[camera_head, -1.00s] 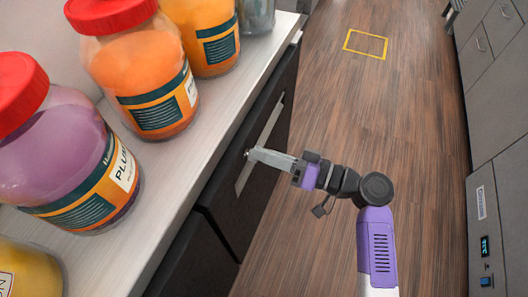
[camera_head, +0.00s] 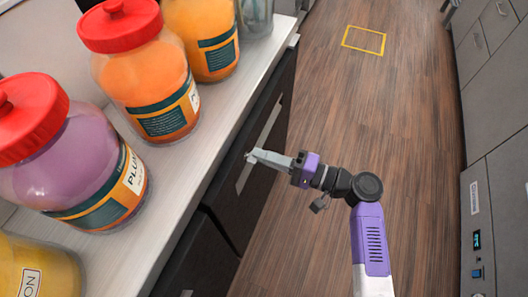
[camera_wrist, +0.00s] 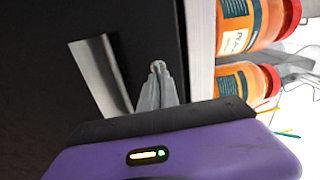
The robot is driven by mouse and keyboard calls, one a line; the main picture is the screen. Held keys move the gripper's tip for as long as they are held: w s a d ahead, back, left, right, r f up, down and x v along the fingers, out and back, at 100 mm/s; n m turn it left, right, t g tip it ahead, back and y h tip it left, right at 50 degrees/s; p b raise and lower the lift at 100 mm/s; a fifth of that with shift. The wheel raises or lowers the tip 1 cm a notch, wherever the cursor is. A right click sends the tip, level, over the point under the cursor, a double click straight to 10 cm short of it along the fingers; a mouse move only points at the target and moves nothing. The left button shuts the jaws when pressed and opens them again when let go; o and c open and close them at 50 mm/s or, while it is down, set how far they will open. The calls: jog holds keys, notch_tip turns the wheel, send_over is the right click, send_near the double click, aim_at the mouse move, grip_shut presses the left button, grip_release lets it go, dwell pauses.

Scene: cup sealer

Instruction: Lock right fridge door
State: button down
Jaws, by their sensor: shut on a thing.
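The dark fridge door (camera_head: 262,182) is below the pale counter. It has a long metal handle strip (camera_head: 270,122), which also shows in the wrist view (camera_wrist: 98,70). The door looks closed. My gripper (camera_head: 256,156) reaches the door from the right, beside the handle strip. In the wrist view its fingers (camera_wrist: 157,82) are together on a small round metal lock piece (camera_wrist: 157,65) that sticks out at their tips. The fingers hide most of the lock piece, so I cannot tell its turned position.
Several red-lidded jars stand on the counter (camera_head: 190,170), including a purple one (camera_head: 75,165) and an orange one (camera_head: 145,80). Another dark panel (camera_head: 195,255) is nearer. Grey cabinets (camera_head: 500,110) line the right side. The wooden floor (camera_head: 400,120) between is clear, with a yellow square marking (camera_head: 364,40).

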jog(key=shift+f+m, duration=0.1)
jog(key=shift+m, duration=0.3)
jog(key=c, duration=1.6)
grip_release()
jog(key=shift+d, duration=0.1)
jog(key=v, duration=0.7)
jog(key=shift+d+b, duration=0.25)
jog(key=shift+b, duration=0.05)
jog(key=shift+s, duration=0.1)
